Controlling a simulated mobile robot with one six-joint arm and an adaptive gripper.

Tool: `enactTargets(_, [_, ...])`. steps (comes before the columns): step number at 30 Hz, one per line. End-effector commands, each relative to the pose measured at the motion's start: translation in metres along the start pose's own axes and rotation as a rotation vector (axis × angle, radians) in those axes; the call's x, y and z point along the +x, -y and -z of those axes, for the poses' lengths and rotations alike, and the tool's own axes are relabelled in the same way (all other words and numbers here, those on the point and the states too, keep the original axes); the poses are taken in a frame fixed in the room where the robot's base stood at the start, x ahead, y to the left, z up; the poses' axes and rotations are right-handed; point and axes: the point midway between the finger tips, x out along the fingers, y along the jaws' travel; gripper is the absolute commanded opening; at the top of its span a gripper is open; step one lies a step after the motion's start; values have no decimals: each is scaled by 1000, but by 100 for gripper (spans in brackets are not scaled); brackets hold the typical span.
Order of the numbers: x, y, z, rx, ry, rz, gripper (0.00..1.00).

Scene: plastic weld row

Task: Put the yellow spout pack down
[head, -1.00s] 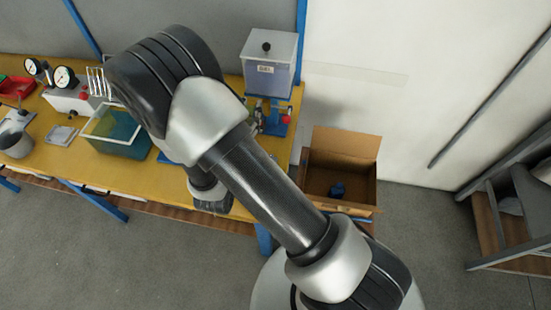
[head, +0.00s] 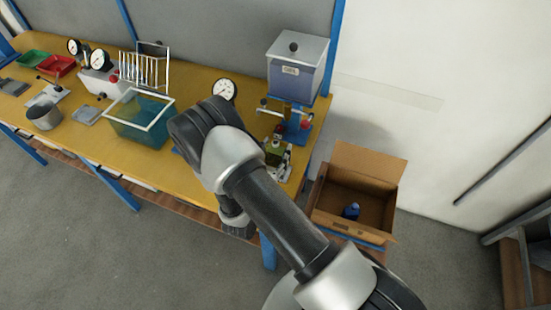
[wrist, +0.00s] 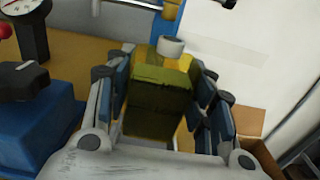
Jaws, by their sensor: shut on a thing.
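The yellow spout pack (wrist: 160,95) is a boxy olive-yellow pouch with a pale round cap at its top. In the wrist view it sits between the two blue-padded fingers of my gripper (wrist: 164,88), which is shut on it. In the head view, the pack (head: 275,156) and my gripper (head: 279,160) show small beside my arm, over the right end of the yellow bench (head: 190,85). My arm hides part of the bench there. I cannot tell whether the pack's base touches anything.
A clear-walled tank (head: 297,70) on a blue stand is just behind the pack. An open cardboard box (head: 330,200) with a blue item inside is right of the bench. A gauge (head: 224,90), a teal bin (head: 140,132) and a grey pot (head: 44,116) are to the left.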

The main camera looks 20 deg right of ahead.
Motion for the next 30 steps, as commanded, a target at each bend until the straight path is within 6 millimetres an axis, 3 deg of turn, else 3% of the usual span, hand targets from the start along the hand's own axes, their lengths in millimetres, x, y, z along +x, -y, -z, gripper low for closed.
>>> enactTargets(5, [0, 0, 30, -2, 0, 0, 16])
enactTargets(19, [0, 0, 37, 0, 1, 0, 16])
enactTargets(20, [0, 0, 36, 0, 0, 0, 51])
enactTargets(28, [0, 0, 35, 0, 0, 0, 69])
enactTargets(30, [0, 0, 35, 0, 0, 0, 69])
